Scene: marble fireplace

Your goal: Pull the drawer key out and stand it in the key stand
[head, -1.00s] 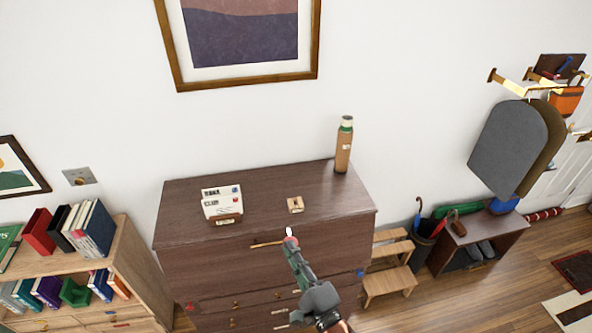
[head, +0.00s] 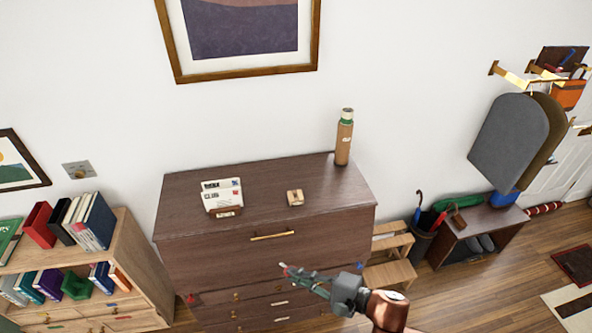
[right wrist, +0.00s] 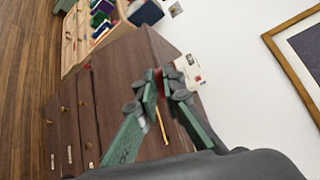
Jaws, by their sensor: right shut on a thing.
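My right gripper (head: 285,269) is in front of the dresser, below the top drawer's brass handle (head: 272,235). It is shut on a small reddish thing, which I take to be the drawer key (right wrist: 159,82); it shows between the fingertips in the right wrist view. Most of it is hidden by the fingers, and its shaft cannot be made out. The key stand (head: 295,197), a small light wooden block with a dark mark on top, sits on the dresser top, behind and above the gripper. My left gripper is not in view.
The dresser top (head: 260,190) also holds a letter rack (head: 222,198) at left and a brown bottle (head: 344,138) at back right. A bookcase (head: 130,250) stands left of the dresser, a wooden step stool (head: 392,272) right. The dresser top around the stand is clear.

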